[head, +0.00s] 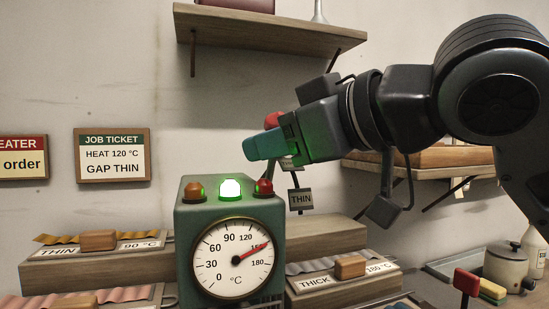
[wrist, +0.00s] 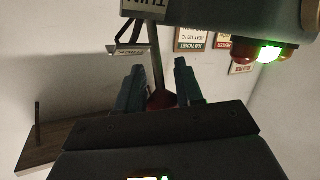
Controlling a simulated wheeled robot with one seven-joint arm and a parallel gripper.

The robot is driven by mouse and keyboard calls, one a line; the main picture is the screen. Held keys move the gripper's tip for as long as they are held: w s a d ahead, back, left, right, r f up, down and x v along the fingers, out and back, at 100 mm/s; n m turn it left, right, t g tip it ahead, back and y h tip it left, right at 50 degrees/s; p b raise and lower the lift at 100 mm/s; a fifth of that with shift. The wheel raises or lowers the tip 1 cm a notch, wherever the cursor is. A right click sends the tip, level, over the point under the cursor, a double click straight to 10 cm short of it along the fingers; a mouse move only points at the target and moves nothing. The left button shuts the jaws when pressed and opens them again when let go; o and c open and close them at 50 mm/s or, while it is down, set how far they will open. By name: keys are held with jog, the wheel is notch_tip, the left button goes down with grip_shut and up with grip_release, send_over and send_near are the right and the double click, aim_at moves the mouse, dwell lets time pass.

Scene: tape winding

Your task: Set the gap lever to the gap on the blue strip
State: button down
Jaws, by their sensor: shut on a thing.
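My gripper (head: 262,146) is shut on the red ball knob (head: 272,119) of the gap lever, above and behind the green heater box (head: 187,230). In the wrist view, the knob (wrist: 163,101) sits between my two fingers (wrist: 158,88), and the lever's shaft (wrist: 160,60) runs from it toward the box. I cannot tell at which plate the lever stands. No clearly blue strip shows; a grey-looking one (head: 318,265) lies by a THICK 180 °C label.
The job ticket (head: 112,167) reads HEAT 120 °C, GAP THIN. The dial (head: 231,258) needle points between 120 and 180, and the middle lamp (head: 230,188) is lit. A gold strip (head: 110,237) lies by THIN 90 °C. Wall shelves (head: 270,36) are above; a pot (head: 505,265) is right.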

jog(key=shift+s, duration=0.15)
dwell(0.3)
jog(key=c, duration=0.8)
grip_release()
jog(key=v, duration=0.7)
jog(key=shift+s+d, duration=0.3)
